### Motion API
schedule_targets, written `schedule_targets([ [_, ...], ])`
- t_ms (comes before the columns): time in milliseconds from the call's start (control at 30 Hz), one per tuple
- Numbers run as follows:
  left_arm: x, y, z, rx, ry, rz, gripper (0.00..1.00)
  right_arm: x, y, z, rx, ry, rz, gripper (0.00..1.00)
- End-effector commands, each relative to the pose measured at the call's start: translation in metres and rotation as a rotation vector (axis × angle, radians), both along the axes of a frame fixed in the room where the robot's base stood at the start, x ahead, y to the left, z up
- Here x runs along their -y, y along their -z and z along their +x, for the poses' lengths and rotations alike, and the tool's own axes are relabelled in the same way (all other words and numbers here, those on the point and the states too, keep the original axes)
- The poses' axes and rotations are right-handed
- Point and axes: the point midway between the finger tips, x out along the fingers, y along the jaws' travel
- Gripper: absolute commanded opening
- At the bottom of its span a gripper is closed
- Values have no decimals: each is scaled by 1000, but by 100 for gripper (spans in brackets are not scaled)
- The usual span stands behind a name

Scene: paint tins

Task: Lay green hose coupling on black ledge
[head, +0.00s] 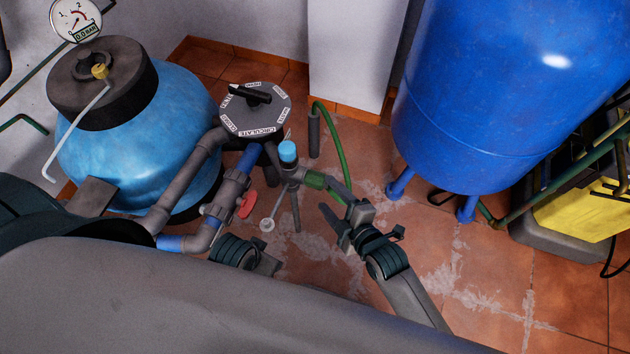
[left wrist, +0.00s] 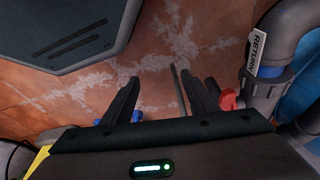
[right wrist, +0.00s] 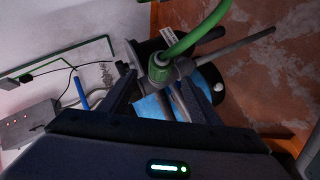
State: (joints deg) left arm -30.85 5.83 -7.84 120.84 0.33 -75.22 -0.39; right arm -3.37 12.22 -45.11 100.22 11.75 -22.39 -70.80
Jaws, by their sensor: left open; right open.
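The green hose coupling (head: 315,180) is on a grey fitting below a light blue cap, with a green hose attached. It also shows in the right wrist view (right wrist: 159,70), in front of my fingers and roughly between their tips. My right gripper (head: 336,205) is open, close to the coupling on its right side. I cannot tell whether a finger touches it. My left gripper (head: 270,264) is open and low in the head view; its fingers show empty in the left wrist view (left wrist: 160,90). I cannot identify the black ledge with certainty.
A dial-topped black valve (head: 255,112) and grey pipes (head: 190,180) stand left of the coupling, beside a light blue tank (head: 150,140). A red handle (head: 247,204) juts out near my left gripper. A large blue tank (head: 490,90) stands right. Tiled floor (head: 480,290) is clear at lower right.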

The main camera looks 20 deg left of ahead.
Motion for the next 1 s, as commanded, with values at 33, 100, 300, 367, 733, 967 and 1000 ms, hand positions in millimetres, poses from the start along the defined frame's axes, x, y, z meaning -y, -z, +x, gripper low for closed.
schedule_targets([
  [33, 1, -4, 0, 9, 1, -3, 53, -4, 4, 3, 1, 0, 2, 57],
  [100, 3, -12, -1, 18, 2, -7, 53, -7, 7, 6, 0, 2, 2, 57],
  [300, 6, -38, -4, 43, 5, -18, 53, -18, 13, 16, 0, 1, 1, 57],
  [367, 8, -43, -4, 55, 8, -25, 53, -22, 16, 19, 1, 1, 1, 57],
  [733, 53, -41, 27, 286, 45, -160, 53, -51, 32, 45, 0, 2, 2, 57],
  [967, 66, -47, 34, 348, 50, -200, 53, -59, 35, 52, -1, 0, 1, 57],
  [1000, 66, -47, 34, 352, 50, -203, 53, -59, 34, 52, -1, 0, 1, 57],
])
